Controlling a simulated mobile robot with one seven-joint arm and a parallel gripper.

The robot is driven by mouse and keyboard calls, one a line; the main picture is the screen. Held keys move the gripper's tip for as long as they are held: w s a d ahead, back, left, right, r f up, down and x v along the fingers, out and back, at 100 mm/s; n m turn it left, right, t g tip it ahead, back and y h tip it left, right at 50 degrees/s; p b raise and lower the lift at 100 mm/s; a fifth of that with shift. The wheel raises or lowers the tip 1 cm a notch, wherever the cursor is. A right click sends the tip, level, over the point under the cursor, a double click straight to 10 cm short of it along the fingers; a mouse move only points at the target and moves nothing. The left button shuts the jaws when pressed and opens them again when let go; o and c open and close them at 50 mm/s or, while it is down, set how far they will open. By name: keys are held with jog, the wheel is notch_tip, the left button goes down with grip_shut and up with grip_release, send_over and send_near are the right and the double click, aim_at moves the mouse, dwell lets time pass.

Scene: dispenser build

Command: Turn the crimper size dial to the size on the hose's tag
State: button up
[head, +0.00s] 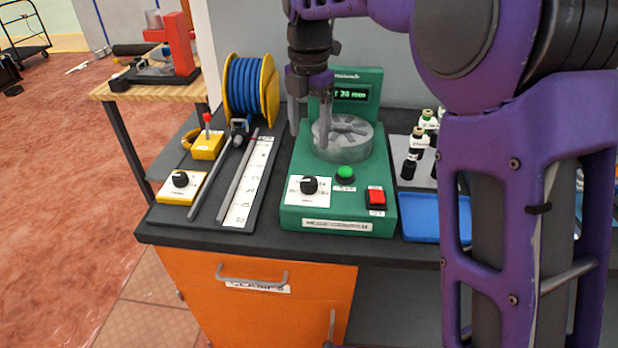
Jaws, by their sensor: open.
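The green crimper (299,218) stands on the dark bench. Its size dial (309,185) is a black knob on a white plate at the front left; its marks are too small to read surely. Its display (351,94) shows green text that seems to end in "20 mm", the start hidden by my gripper. My gripper (309,135) is open and empty, pointing down in front of the display, left of the round die head (343,142) and behind the dial. The blue hose (245,88) is wound on a yellow reel at the left. I cannot make out a tag on it.
A green button (345,174) and a red switch (376,197) sit right of the dial. A ruler strip (246,190), grey rods and another knob box (180,185) lie left. A blue tray (430,222) and bottle-like fittings (416,150) stand right, partly hidden by my arm.

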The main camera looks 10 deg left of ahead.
aim_at(309, 180)
notch_tip(309, 180, down, 12)
jog(key=shift+f+b, duration=0.1)
jog(key=shift+b, duration=0.8)
grip_shut()
